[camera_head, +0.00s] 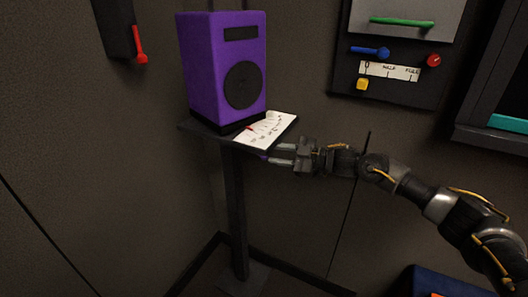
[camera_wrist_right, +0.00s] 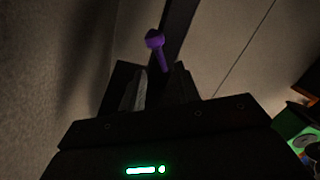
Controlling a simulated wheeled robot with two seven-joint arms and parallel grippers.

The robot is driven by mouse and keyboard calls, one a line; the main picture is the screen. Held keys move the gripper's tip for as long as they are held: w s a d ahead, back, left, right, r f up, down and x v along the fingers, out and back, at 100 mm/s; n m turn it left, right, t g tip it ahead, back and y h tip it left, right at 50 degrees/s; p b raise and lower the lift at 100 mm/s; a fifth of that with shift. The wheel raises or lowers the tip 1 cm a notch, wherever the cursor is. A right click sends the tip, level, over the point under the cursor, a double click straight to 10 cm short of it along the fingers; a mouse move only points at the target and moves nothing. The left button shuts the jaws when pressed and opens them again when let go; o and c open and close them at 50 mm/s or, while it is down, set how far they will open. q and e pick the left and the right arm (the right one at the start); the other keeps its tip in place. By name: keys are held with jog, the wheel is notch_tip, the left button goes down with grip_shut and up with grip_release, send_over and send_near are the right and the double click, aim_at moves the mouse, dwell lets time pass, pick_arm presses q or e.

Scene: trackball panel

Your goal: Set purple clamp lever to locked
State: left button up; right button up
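The purple clamp lever (camera_head: 263,156) shows only as a small purple bit under the right edge of the stand's shelf. In the right wrist view the lever (camera_wrist_right: 157,46) has a knobbed end and a thin shaft, whose lower part reaches the gap between the fingertips. My right gripper (camera_head: 281,154) points left at the lever, just below the shelf edge. Its fingers (camera_wrist_right: 160,82) are apart in the right wrist view, and I cannot tell whether either touches the lever. The locked and unlocked marks are not readable. My left gripper is not in view.
A purple speaker-like box (camera_head: 228,66) stands on the shelf, beside a white scale plate (camera_head: 266,130) with a red pointer. A dark post (camera_head: 235,210) holds the shelf. A wall panel (camera_head: 385,85) with colored controls is at upper right, and a red lever (camera_head: 141,50) at upper left.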

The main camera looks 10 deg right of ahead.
jog(key=shift+v, duration=1.45)
